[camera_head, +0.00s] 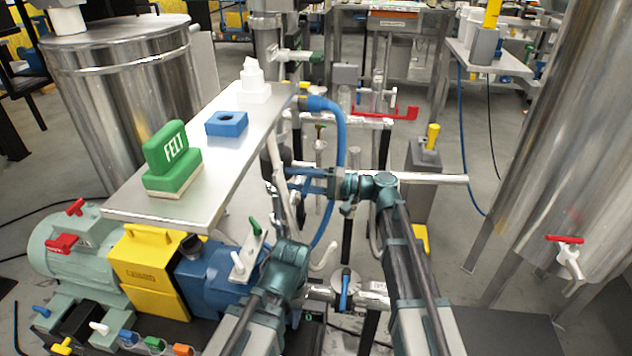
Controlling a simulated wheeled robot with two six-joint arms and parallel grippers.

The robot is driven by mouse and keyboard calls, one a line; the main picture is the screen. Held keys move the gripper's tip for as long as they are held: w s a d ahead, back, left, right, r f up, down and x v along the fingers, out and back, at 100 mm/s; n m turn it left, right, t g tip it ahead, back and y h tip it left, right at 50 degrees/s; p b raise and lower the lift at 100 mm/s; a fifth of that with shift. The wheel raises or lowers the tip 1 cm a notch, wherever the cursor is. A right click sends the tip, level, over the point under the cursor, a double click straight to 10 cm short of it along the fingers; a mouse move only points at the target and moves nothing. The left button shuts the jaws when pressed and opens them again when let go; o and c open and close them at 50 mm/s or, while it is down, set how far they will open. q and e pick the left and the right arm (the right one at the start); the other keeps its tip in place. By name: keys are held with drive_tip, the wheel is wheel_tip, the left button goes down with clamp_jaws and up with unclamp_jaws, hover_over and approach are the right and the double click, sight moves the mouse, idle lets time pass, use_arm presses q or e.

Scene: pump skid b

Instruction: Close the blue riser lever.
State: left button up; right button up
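A blue lever (345,291) sits on a round valve body on the horizontal steel pipe at the lower middle, between my two arms. It points roughly up and down in the picture, across the pipe. I cannot tell for sure that it is the riser lever. My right gripper (300,180) is above and left of this lever, pointing left beside upright pipes. Its two bluish fingers appear apart, with nothing clear between them. My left arm comes up from the bottom to a teal wrist beside the blue pump; its fingers are not clearly visible.
A blue hose (339,130) loops down near my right gripper. Large steel tanks stand left and right (565,150). A yellow coupling guard (150,272) is lower left.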

idle(0.3)
drive_tip(key=s+d, duration=0.2)
drive_tip(key=d, duration=0.6)
drive_tip(key=shift+d, duration=0.4)
idle(1.2)
